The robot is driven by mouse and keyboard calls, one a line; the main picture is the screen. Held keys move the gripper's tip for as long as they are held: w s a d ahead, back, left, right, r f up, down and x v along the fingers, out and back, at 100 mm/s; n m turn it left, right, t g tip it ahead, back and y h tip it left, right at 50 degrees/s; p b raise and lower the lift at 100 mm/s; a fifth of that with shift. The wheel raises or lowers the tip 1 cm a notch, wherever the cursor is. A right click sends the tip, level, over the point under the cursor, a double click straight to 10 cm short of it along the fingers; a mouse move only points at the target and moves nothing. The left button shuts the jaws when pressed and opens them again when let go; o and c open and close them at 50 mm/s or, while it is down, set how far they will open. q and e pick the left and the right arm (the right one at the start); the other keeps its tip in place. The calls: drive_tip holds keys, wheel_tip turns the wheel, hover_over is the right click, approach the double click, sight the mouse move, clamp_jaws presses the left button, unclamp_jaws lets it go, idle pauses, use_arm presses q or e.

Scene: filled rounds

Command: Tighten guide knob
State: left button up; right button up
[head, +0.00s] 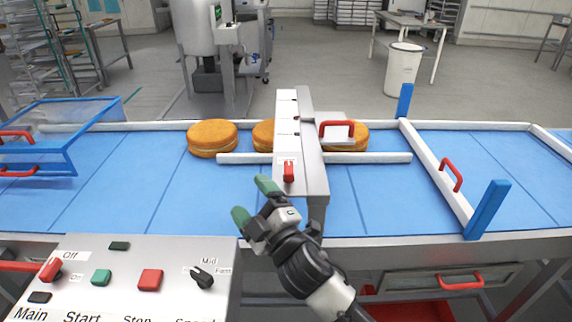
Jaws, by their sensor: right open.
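A small red knob (289,171) sits on the near end of the white-topped metal bridge (287,115) that spans the blue conveyor. A small label is beside it, too small to read, so I cannot tell if it is the guide knob. My right gripper (254,201) has green fingertips spread apart and is empty. It is just below and left of the red knob, apart from it in the picture. White guide rails (385,158) run along the belt on both sides of the bridge. My left gripper is not in view.
Round cakes (212,138) sit on the blue belt (180,185) behind the rail, two partly hidden by the bridge. A control panel (120,295) with knobs and buttons is at the front left. A blue-framed guard (70,150) is at left. A white gate (437,172) with a red handle is at right.

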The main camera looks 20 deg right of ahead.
drive_tip(key=s+a+r+n+g+y, duration=0.1)
drive_tip(key=a+r+n+g+y, duration=0.45)
drive_tip(key=n, duration=0.75)
drive_tip(key=a+r+n+g+y, duration=0.3)
drive_tip(key=a+n+g+y, duration=0.45)
drive_tip(key=n+g, duration=0.4)
drive_tip(key=n+g+h, duration=0.3)
drive_tip(key=n+h, duration=0.8)
drive_tip(key=h, duration=1)
approach(289, 167)
wheel_tip(289, 167, down, 10)
drive_tip(key=shift+s+d+r+p, duration=0.1)
drive_tip(key=shift+s+d+p, duration=0.05)
drive_tip(key=shift+p, duration=1.1)
drive_tip(key=shift+c, duration=0.2)
